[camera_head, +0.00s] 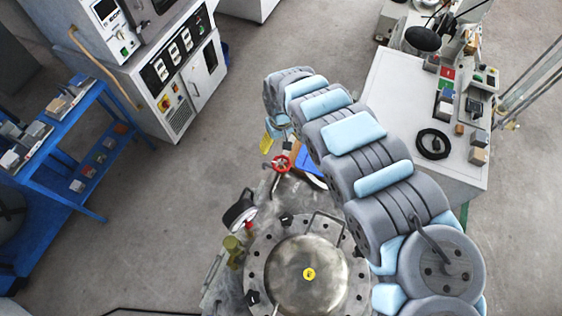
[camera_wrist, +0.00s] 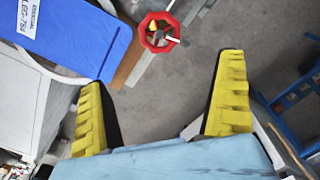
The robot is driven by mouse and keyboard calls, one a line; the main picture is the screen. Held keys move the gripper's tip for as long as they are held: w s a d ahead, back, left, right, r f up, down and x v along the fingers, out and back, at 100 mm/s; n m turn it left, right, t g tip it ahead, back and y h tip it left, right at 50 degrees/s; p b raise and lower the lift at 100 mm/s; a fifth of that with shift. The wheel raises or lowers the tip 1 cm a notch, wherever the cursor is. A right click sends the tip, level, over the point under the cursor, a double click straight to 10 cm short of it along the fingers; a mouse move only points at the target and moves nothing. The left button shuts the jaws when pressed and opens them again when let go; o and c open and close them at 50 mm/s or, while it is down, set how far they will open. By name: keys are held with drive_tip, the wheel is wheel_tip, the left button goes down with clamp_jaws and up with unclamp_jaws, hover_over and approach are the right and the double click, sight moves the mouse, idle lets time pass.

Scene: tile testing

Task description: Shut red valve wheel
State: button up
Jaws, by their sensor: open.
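The red valve wheel (camera_head: 281,164) is small and round and sits near the middle of the head view, just left of my arm. In the wrist view the red valve wheel (camera_wrist: 159,32) shows near the top centre, with a grey handle or stem across it. My gripper (camera_wrist: 168,78) has two yellow ribbed fingers spread wide apart with nothing between them but floor. The wheel lies beyond the fingertips and apart from them. In the head view my gripper (camera_head: 274,138) is partly hidden by my arm; a yellow finger shows above the wheel.
A blue panel with a white label (camera_wrist: 75,30) lies left of the wheel in the wrist view. A pressure gauge (camera_head: 240,209) and a metal vessel with a bolted flange (camera_head: 300,272) stand below the wheel. A blue shelf (camera_head: 75,150) is at left, a white bench (camera_head: 400,85) at right.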

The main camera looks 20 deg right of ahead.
sight(281, 163)
wheel_tip(281, 163, down, 12)
drive_tip(key=shift+a+f+b, duration=0.1)
drive_tip(key=shift+f+b, duration=0.15)
drive_tip(key=shift+b, duration=0.3)
drive_tip(key=shift+f, duration=0.6)
drive_tip(key=c, duration=1.1)
drive_tip(key=shift+c, duration=0.2)
